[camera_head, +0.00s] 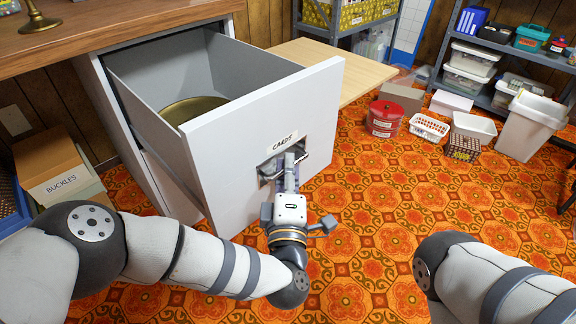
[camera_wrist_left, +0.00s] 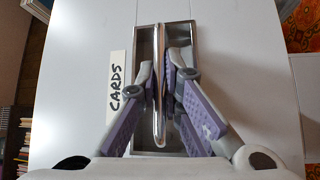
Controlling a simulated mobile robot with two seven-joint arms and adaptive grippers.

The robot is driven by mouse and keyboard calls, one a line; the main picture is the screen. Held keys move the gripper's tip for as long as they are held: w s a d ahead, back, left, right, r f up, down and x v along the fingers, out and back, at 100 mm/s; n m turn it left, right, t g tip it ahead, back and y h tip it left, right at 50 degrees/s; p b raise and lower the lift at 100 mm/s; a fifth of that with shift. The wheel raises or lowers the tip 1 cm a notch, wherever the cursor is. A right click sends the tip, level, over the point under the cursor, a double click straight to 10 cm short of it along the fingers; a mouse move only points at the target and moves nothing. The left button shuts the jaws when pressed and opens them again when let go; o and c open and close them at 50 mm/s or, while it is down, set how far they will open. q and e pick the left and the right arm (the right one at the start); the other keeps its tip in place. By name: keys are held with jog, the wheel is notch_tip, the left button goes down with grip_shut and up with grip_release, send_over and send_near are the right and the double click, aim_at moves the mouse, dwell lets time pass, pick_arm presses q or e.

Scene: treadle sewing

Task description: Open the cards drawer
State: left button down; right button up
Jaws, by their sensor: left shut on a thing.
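The cards drawer (camera_head: 255,135) is white with a "CARDS" label and stands pulled well out of its cabinet in the head view. Inside it lies a round brass-coloured object (camera_head: 192,108). My left gripper (camera_head: 291,160) is at the recessed metal handle on the drawer front. In the left wrist view its purple-padded fingers (camera_wrist_left: 170,95) are closed on either side of the chrome handle bar (camera_wrist_left: 159,85), beside the "CARDS" label (camera_wrist_left: 115,88). Only part of my right arm shows at the lower right, and its gripper is out of view.
A "BUCKLES" box (camera_head: 62,172) stands on the floor left of the cabinet. A wooden top (camera_head: 110,27) lies above the drawer. A red tin (camera_head: 384,118), baskets and a white bin (camera_head: 527,125) stand at the right. The patterned floor before the drawer is clear.

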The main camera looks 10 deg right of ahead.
pick_arm(q)
jog(key=c, duration=2)
grip_release()
jog(key=s+a+f, duration=0.1)
jog(key=s+a, duration=0.1)
jog(key=s, duration=0.9)
jog(key=shift+s+f, duration=0.25)
jog(key=shift+s, duration=0.15)
